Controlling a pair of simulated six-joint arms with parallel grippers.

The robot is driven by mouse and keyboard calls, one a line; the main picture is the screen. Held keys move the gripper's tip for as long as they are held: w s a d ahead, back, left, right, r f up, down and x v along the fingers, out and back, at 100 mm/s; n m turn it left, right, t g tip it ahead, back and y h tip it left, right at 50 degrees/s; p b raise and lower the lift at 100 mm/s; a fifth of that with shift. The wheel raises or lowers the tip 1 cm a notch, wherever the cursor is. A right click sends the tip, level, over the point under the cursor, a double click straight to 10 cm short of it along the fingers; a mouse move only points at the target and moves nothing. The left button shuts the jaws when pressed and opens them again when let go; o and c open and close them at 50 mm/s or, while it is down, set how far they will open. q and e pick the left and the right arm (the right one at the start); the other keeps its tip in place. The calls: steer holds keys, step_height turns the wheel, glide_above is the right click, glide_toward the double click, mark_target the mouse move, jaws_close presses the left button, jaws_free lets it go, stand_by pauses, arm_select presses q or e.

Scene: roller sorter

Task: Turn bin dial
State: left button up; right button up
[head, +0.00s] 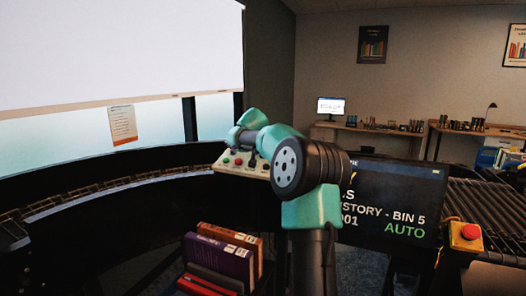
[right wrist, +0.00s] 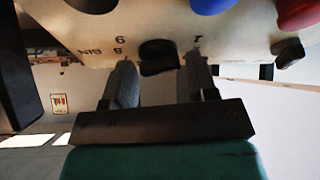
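The bin dial (right wrist: 158,52) is a small black knob on a pale control panel (right wrist: 225,40) in the right wrist view. The marks "BIN", "6" and "1" are printed around it. My right gripper (right wrist: 160,72) is open, one finger on each side of the dial; I cannot tell whether either touches it. My left gripper is not in view.
A dark screen (head: 385,195) reads "BIN 5" and "AUTO", partly behind my arm. A red stop button (head: 471,232) on a yellow box is at the right. Books (head: 222,258) stand below the panel. A curved conveyor (head: 90,190) runs along the left.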

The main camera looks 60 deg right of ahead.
steer(key=c, duration=0.6)
steer(key=shift+o, duration=0.2)
steer(key=shift+n+t+y, duration=0.4)
steer(key=shift+n+t, duration=0.2)
steer(key=shift+n, duration=1)
steer(key=shift+c, duration=0.2)
steer(key=o, duration=0.9)
steer(key=v, duration=1.7)
steer(key=shift+s+a+r, duration=0.1)
steer(key=shift+a+r, duration=0.05)
